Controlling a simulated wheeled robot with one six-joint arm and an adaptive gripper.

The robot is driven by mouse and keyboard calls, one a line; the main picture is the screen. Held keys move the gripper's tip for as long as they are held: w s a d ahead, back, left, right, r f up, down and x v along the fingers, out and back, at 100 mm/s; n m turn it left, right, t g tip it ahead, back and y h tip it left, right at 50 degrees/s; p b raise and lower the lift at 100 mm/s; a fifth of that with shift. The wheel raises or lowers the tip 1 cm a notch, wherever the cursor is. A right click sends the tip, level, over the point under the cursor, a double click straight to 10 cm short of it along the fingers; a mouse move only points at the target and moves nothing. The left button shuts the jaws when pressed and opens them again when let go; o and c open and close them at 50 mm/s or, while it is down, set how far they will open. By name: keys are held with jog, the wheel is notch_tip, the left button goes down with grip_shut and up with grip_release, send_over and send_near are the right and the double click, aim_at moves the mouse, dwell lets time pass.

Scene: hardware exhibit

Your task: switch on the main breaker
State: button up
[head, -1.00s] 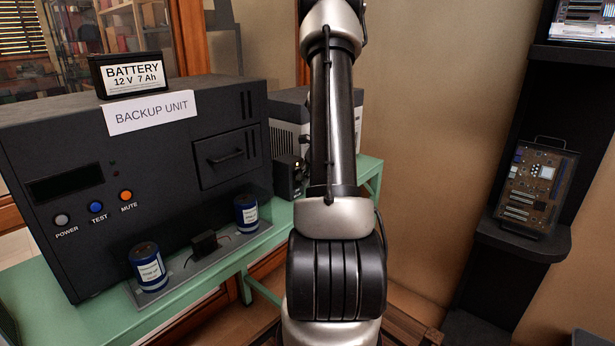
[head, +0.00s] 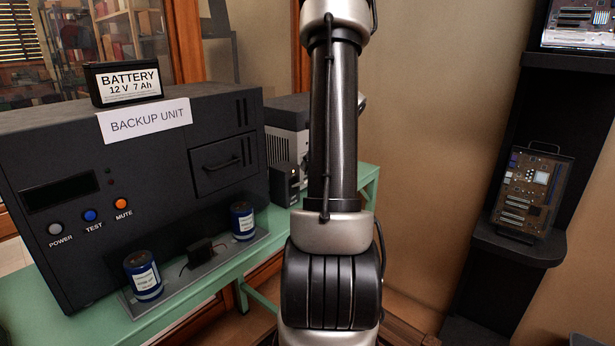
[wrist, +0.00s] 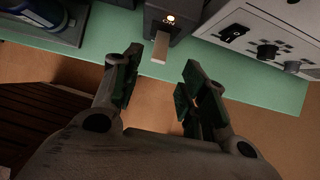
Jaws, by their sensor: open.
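The breaker, a small dark box (head: 285,184), stands on the green bench just left of my arm in the head view. In the wrist view its dark front (wrist: 172,14) is at the top middle, with a glowing lamp above the letters "ON". A pale lever tab (wrist: 160,48) sticks out below the lamp. My gripper (wrist: 162,66) is open and empty, its dark-padded fingers on either side of the tab's line, with the tab near the fingertips. I cannot tell whether they touch it. In the head view my gripper is hidden behind my arm.
The backup unit (head: 95,150) with a battery (head: 125,84) on top fills the left. Blue capacitors (head: 143,276) stand on a plate before it. A grey unit with knobs and a switch (wrist: 262,30) is beside the breaker. The green bench edge (wrist: 240,85) runs below.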

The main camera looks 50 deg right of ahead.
jog(key=v, duration=0.3)
jog(key=shift+w, duration=0.1)
dwell(0.4)
jog(key=s+a+n+g+y, duration=0.1)
jog(key=s+a+n+g, duration=0.2)
jog(key=s+a+n, duration=0.75)
jog(key=s+a+r+n, duration=0.2)
jog(key=a+r+n, duration=0.1)
jog(key=a+n, duration=0.4)
jog(key=s+a+r+n+t+h, duration=0.1)
jog(key=s+a+r+n, duration=0.1)
jog(key=a+r+n, duration=0.2)
jog(key=s+a+r+n, duration=0.3)
jog(key=a+n, duration=0.8)
jog(key=n, duration=0.2)
jog(key=shift+n+t, duration=0.3)
jog(key=shift+n, duration=0.05)
